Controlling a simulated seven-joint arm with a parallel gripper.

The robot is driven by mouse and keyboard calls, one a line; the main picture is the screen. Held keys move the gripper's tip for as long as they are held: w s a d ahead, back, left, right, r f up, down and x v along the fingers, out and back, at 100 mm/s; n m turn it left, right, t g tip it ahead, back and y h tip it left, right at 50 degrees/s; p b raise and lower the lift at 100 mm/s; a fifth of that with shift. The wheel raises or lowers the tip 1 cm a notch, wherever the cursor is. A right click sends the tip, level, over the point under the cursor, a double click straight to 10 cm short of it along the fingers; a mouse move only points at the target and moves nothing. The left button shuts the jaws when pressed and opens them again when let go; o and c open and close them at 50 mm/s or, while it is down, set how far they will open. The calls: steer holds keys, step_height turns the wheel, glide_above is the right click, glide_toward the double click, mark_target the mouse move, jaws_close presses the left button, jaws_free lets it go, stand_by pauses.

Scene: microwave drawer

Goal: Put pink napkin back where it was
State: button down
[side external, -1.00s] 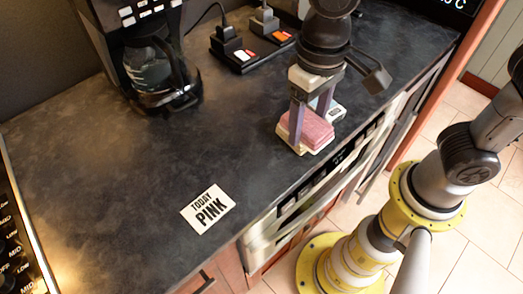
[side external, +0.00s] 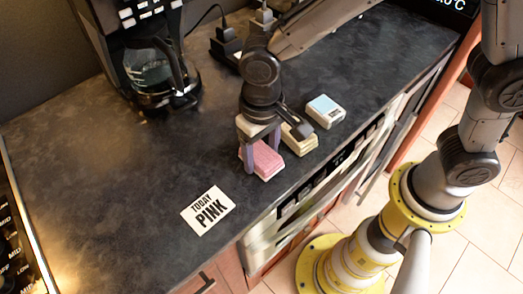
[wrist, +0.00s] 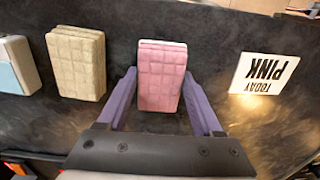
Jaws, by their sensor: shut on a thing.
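The pink napkin (side external: 266,161) is a folded, quilted pad. My gripper (side external: 261,165) is shut on it, with one purple finger on each side. In the wrist view the pink napkin (wrist: 162,75) sits upright in the picture between the fingertips of my gripper (wrist: 163,80). It is at or just above the dark counter; I cannot tell if it touches. A white card reading "TODAY PINK" (side external: 207,209) lies on the counter to its left, apart from it. The card also shows in the wrist view (wrist: 264,73), on the right.
A yellow-beige napkin (side external: 299,138) lies just right of the pink one, and a white and blue one (side external: 325,111) lies beyond it. A coffee maker (side external: 160,75) stands at the back. The counter (side external: 110,200) is clear on the left.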

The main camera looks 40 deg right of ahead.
mark_target(261, 154)
steer(key=shift+f, duration=0.2)
steer(key=shift+c, duration=1)
jaws_free()
steer(key=shift+f, duration=0.1)
steer(key=shift+o, duration=0.8)
steer(key=shift+d, duration=0.1)
step_height(261, 154, up, 13)
steer(key=s+d+r+t, duration=0.1)
steer(key=d+r, duration=0.1)
steer(key=d, duration=0.4)
steer(key=s+d+r+t, duration=0.1)
steer(key=s+d+r, duration=0.1)
steer(key=d, duration=0.4)
steer(key=s+d+f+t, duration=0.2)
steer(key=s+d+t, duration=0.1)
steer(key=s+d, duration=0.6)
steer(key=shift+s+d+f+t, duration=0.2)
steer(key=shift+d+f+t, duration=0.1)
steer(key=shift+d, duration=0.85)
